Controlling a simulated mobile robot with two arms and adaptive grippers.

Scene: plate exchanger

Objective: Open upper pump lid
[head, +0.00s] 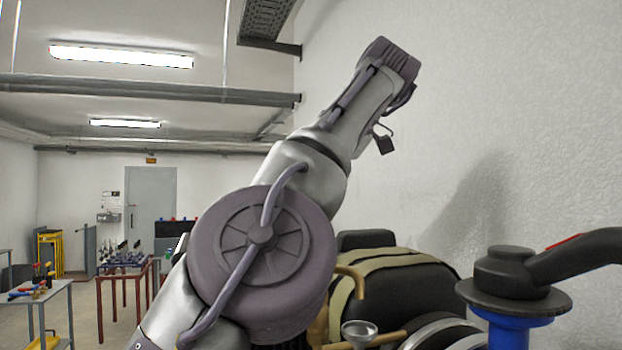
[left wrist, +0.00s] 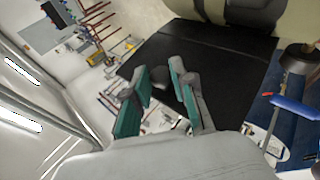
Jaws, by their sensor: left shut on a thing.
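My left gripper (left wrist: 160,96) shows in the left wrist view as two grey fingers with green pads. A small grey piece (left wrist: 160,79) shows between the fingertips, and the fingers overlap the edge of a flat black panel (left wrist: 228,62). The panel looks like the pump lid, but its hinge and full outline are hidden. In the head view my left arm rises from the bottom across the middle, and I cannot make out its fingers. My right gripper is in neither view.
A black rounded body with khaki straps (head: 400,262) stands behind my arm, with a small metal funnel (head: 359,330) in front. A blue pipe (head: 512,332) with a black flange (head: 513,293) stands at right. A white wall (head: 520,110) is close behind; tables stand far left.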

